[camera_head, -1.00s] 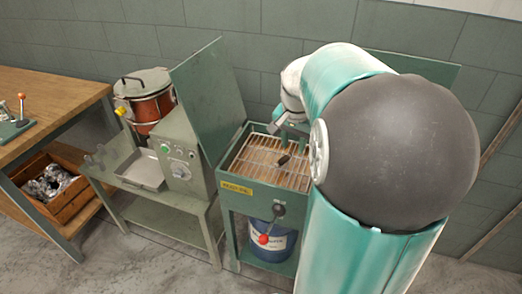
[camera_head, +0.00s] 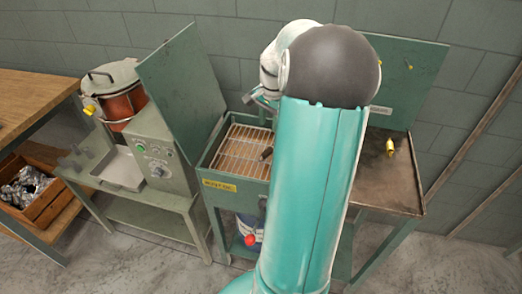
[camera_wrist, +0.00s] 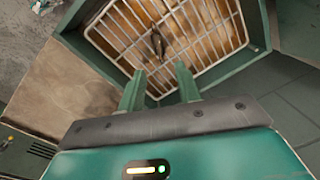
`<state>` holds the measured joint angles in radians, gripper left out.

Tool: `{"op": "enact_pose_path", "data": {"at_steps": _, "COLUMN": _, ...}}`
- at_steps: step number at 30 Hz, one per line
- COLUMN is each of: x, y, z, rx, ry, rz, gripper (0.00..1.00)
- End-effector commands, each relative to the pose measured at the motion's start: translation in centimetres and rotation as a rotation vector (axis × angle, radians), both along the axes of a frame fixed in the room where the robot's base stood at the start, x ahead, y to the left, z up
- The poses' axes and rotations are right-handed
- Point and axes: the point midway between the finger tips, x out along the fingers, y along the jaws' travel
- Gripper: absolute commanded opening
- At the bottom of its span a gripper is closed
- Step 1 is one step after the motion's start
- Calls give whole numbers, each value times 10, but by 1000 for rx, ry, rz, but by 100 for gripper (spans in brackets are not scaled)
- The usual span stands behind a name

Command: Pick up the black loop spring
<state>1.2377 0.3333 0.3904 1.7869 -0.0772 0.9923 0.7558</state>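A small dark piece, which looks like the black loop spring (camera_head: 267,153), lies on the wire rack (camera_head: 238,158) inside a green box-like station. It also shows in the wrist view (camera_wrist: 157,43), ahead of my fingertips; its loops are too small to make out. My gripper (camera_wrist: 158,82) is open and empty, with its two green fingers apart and pointing toward the rack. The fingers and the spring look apart. In the head view my gripper (camera_head: 256,98) is above the back of the rack, behind the spring; my arm hides the rack's right side.
A raised green lid panel (camera_head: 181,87) stands left of the rack. A control box (camera_head: 156,148) and a copper-coloured pot (camera_head: 122,104) stand further left. A table (camera_head: 397,185) with a small yellow item (camera_head: 390,147) is on the right. A red-knobbed lever (camera_head: 250,240) sits in front.

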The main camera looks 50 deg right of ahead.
Motion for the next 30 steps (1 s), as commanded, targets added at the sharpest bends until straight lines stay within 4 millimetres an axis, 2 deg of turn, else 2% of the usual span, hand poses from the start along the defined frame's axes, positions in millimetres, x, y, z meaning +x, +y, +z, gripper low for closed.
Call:
{"op": "enact_pose_path", "data": {"at_steps": 9, "x": 0, "y": 1, "z": -60, "rx": 5, "ry": 2, "rz": -3, "gripper": 34}}
{"op": "enact_pose_path", "data": {"at_steps": 12, "x": 2, "y": 1, "z": -73, "rx": 3, "ry": 2, "rz": -3, "gripper": 34}}
{"op": "enact_pose_path", "data": {"at_steps": 17, "x": 5, "y": 0, "z": -83, "rx": 2, "ry": 2, "rz": -1, "gripper": 34}}
{"op": "enact_pose_path", "data": {"at_steps": 25, "x": 8, "y": -2, "z": -122, "rx": 4, "ry": 2, "rz": 1, "gripper": 34}}
{"op": "enact_pose_path", "data": {"at_steps": 30, "x": 10, "y": -3, "z": -131, "rx": 1, "ry": 0, "rz": 2, "gripper": 34}}
